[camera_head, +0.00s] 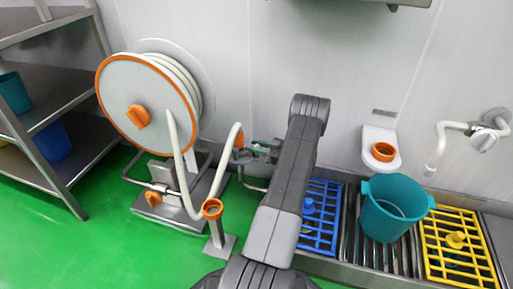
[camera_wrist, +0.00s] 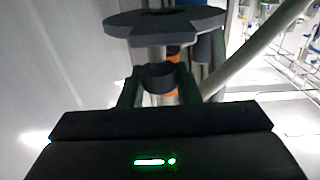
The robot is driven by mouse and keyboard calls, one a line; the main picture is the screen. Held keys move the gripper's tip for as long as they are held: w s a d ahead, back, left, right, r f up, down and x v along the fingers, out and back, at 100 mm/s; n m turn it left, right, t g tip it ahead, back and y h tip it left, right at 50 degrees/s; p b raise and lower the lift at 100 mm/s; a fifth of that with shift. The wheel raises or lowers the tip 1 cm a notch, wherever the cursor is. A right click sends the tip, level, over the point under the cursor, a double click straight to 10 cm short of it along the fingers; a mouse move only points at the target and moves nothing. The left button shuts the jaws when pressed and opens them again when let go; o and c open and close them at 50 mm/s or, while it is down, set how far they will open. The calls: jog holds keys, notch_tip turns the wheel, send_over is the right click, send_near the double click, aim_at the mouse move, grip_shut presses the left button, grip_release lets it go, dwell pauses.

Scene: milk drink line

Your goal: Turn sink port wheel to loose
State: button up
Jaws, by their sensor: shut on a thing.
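My gripper (camera_head: 262,150) is beside the free end of the white hose (camera_head: 225,165), near the wall. In the wrist view its two fingers (camera_wrist: 160,88) are shut on a dark round collar (camera_wrist: 159,77) on a metal stem. A wide grey disc (camera_wrist: 165,20) sits on the stem beyond the collar, and something orange shows behind it. In the head view my arm and gripper partly hide the held part. An orange ring (camera_head: 382,152) sits on a white wall holder at the right. I cannot tell which part is the sink port wheel.
A hose reel (camera_head: 130,105) with an orange rim and knob stands at the left. A teal bucket (camera_head: 388,225) stands on the grated trough between a blue grate (camera_head: 318,235) and a yellow grate (camera_head: 450,245). A steel shelf (camera_head: 70,95) is far left. Green floor is clear at the front left.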

aim_at(256, 146)
jog(key=n+g, duration=0.3)
jog(key=g, duration=0.1)
jog(key=n+g, duration=0.2)
jog(key=g, duration=0.3)
jog(key=shift+n+y, duration=0.3)
jog(key=shift+n, duration=0.1)
jog(key=shift+n+g, duration=0.3)
jog(key=shift+g, duration=0.1)
jog(key=o, duration=1)
notch_tip(256, 146, up, 10)
jog(key=p, duration=0.4)
